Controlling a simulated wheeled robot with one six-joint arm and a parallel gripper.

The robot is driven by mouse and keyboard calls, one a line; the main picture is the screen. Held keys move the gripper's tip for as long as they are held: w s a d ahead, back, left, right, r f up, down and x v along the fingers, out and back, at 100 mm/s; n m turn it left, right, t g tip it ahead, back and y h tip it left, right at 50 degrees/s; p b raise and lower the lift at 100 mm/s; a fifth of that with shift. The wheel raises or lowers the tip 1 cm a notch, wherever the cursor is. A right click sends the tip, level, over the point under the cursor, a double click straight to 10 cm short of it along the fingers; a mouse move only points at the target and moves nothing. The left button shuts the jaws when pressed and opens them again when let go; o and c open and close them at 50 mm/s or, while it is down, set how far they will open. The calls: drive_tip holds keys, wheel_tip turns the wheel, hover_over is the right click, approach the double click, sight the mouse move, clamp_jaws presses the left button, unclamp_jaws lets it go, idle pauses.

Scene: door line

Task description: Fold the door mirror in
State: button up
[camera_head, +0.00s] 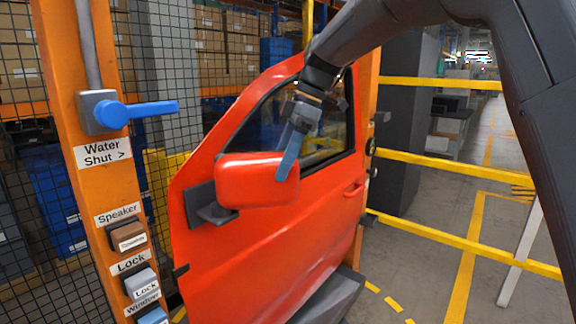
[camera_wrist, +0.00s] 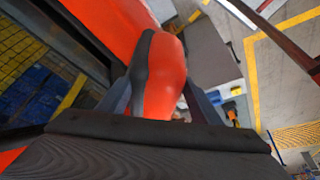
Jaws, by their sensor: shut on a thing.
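The red door (camera_head: 290,235) stands upright in the middle of the head view, with its window to the upper right. Its red door mirror (camera_head: 255,182) sticks out from the door on a dark bracket (camera_head: 207,208). My gripper (camera_head: 288,165) reaches down from the upper right, with a blue-grey finger against the mirror's right end. In the wrist view the mirror (camera_wrist: 165,75) lies between the two fingers of my gripper (camera_wrist: 158,100), which is shut on it. The far finger is hidden behind the mirror in the head view.
An orange post (camera_head: 75,130) at the left carries a blue valve lever (camera_head: 135,112) and several labelled switches. A wire mesh fence stands behind. Yellow rails (camera_head: 455,172) cross the right side. A dark ledge (camera_head: 330,295) lies below the door.

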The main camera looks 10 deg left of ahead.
drive_tip(key=shift+w+a+n, duration=0.15)
drive_tip(key=shift+w+n, duration=0.1)
drive_tip(key=shift+n, duration=0.05)
drive_tip(key=shift+r, duration=0.1)
drive_tip(key=o, duration=1.5)
drive_tip(key=shift+w, duration=0.1)
drive_tip(key=shift+b+v, duration=0.95)
drive_tip(key=shift+v, duration=2.9)
